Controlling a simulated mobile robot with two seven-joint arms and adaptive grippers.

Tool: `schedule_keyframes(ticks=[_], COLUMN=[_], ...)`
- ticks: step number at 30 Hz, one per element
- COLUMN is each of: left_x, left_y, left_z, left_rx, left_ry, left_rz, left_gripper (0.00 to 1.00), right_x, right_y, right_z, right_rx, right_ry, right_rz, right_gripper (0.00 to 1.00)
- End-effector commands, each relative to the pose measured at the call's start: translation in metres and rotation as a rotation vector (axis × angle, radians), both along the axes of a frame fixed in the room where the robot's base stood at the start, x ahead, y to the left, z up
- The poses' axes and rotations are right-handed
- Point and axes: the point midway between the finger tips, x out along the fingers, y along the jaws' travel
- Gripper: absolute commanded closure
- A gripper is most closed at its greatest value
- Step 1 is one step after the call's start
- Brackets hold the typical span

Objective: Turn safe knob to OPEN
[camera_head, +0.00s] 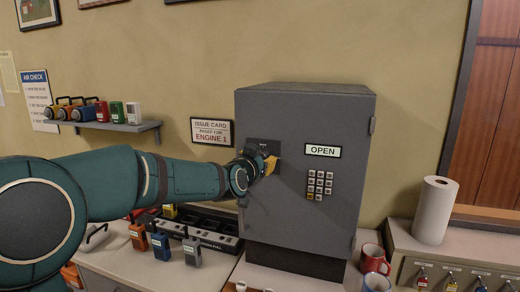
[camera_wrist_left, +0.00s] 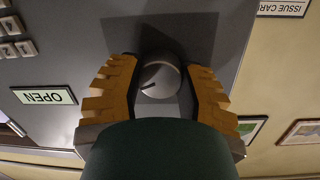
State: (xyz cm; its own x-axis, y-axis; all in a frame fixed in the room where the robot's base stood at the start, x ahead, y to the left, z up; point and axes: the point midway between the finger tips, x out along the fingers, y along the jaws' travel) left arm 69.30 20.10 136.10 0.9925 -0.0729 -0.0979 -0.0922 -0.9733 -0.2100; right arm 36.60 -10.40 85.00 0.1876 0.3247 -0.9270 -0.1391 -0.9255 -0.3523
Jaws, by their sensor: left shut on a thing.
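The grey safe (camera_head: 300,215) stands on the counter with its door facing me. Its round grey knob (camera_wrist_left: 159,79) has a dark pointer line and sits on a dark plate at the door's upper left. A lit OPEN sign (camera_head: 322,151) is to the right of the knob, and it also shows upside down in the left wrist view (camera_wrist_left: 44,95). My left gripper (camera_head: 268,163) is at the knob, its yellow fingers (camera_wrist_left: 160,88) on both sides of it, shut on it. In the head view the gripper hides the knob. My right gripper is not in view.
A keypad (camera_head: 320,185) is on the safe door below the sign. A charging rack (camera_head: 205,231) with radios stands to the left, under my arm. Red mug (camera_head: 374,259) and paper roll (camera_head: 435,210) are at the right. A wall shelf (camera_head: 120,126) holds several coloured devices.

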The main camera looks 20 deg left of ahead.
Motion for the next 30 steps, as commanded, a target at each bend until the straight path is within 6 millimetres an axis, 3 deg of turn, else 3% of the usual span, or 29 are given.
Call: schedule_keyframes(ticks=[3, 12, 30], left_x=[0.0, 0.0, 0.0], left_y=[0.0, 0.0, 0.0], left_z=[0.004, 0.003, 0.002], left_rx=[0.098, 0.291, 0.393], left_ry=[-0.004, -0.011, -0.017], left_rz=[0.0, 0.001, 0.002], left_gripper=[0.98, 0.98, 0.98], right_x=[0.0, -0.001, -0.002], right_y=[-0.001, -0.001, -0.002], right_z=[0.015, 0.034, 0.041], right_rx=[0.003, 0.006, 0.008], right_ry=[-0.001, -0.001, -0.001], right_rz=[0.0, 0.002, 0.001], right_gripper=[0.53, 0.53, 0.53])
